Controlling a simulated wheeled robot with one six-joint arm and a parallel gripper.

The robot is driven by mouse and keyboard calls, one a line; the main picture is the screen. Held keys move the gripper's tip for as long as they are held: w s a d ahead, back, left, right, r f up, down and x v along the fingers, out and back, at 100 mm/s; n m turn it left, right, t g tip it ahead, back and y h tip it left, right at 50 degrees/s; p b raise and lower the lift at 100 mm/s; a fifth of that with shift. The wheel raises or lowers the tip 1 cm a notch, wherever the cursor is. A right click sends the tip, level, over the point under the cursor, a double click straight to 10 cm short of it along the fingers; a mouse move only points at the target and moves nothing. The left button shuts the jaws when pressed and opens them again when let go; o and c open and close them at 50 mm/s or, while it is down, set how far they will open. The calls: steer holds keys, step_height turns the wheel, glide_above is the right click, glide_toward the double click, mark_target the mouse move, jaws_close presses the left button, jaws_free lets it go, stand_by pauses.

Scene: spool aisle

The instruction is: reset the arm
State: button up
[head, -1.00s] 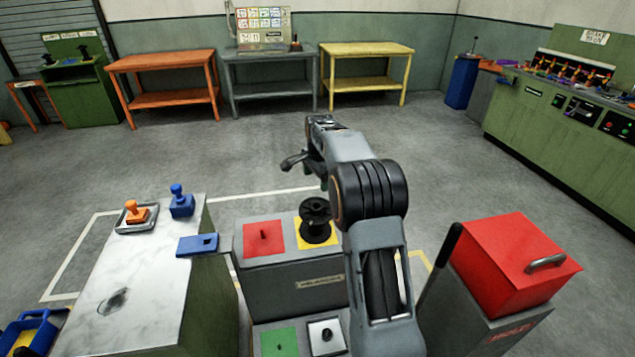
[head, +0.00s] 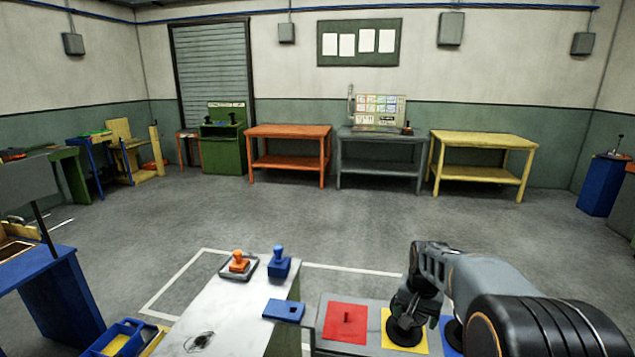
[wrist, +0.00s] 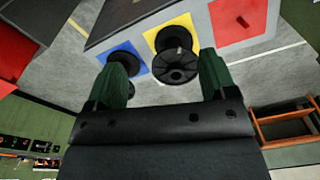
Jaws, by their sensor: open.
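My gripper (head: 415,300) is at the lower right of the head view, over the stand with coloured squares. In the wrist view its two green fingers (wrist: 165,76) are spread apart with nothing held between them. A black spool (wrist: 174,58) stands on the yellow square (wrist: 158,36), beyond the fingertips; the gripper partly covers this spool in the head view. Another black spool (wrist: 92,63) is at the blue square (wrist: 122,50), partly hidden by a finger.
A red square with a peg (head: 346,322) is left of the yellow one. A white-topped bench (head: 225,315) holds an orange stamp (head: 239,262), a blue stamp (head: 279,264) and a blue plate (head: 284,310). Open floor (head: 350,225) lies before the orange, grey and yellow tables.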

steer(key=s+a+r+n+t+p, duration=0.1)
steer(key=s+a+r+n, duration=0.1)
steer(key=s, duration=0.7)
steer(key=s+a+r+n+t+p, duration=0.1)
steer(key=s+a+r+n, duration=0.2)
steer(key=s, duration=0.6)
steer(key=shift+s+a+r+n+t, duration=0.3)
steer(key=shift+a+r, duration=0.6)
steer(key=shift+a, duration=0.25)
